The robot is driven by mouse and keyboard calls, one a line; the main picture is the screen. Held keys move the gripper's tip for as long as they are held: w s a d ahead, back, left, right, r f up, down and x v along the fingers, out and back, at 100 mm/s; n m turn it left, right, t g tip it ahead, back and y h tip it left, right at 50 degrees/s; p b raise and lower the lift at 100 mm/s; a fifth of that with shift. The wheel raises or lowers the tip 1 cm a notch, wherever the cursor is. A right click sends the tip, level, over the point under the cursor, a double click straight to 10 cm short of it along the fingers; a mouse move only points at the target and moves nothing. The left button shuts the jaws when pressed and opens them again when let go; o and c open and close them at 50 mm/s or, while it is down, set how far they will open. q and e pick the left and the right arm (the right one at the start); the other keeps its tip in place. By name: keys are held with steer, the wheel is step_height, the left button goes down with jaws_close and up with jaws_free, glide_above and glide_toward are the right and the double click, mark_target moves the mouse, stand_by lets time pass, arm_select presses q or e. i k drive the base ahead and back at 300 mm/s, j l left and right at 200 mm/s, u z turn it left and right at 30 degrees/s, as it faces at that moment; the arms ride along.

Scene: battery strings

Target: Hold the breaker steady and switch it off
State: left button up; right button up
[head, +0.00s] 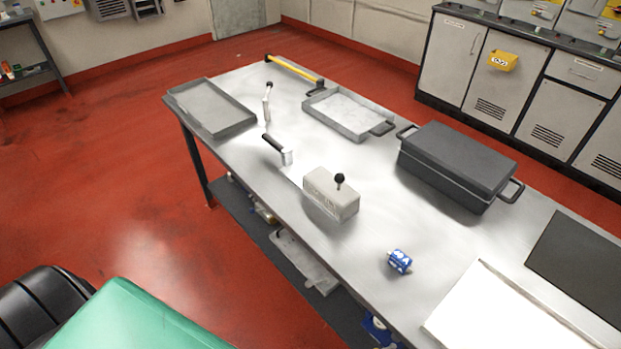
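The breaker appears to be the beige-grey box (331,195) on the metal table (240,180), near the middle of the table's near long edge. A short lever with a round black knob (340,179) stands up from its top. The box sits flat and nothing touches it. I cannot tell from this view whether the lever is in its on or off position. Neither of my grippers is in view.
A small blue item (399,261) lies nearer the front right. The tabletop around the breaker is mostly clear.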

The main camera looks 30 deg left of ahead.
mark_target(339, 177)
steer(key=i+j+z, duration=0.25)
steer(key=j, duration=0.75)
steer(key=i+j+z, duration=0.25)
steer(key=j, duration=0.75)
steer(key=j+z, duration=0.25)
steer(key=j, duration=0.75)
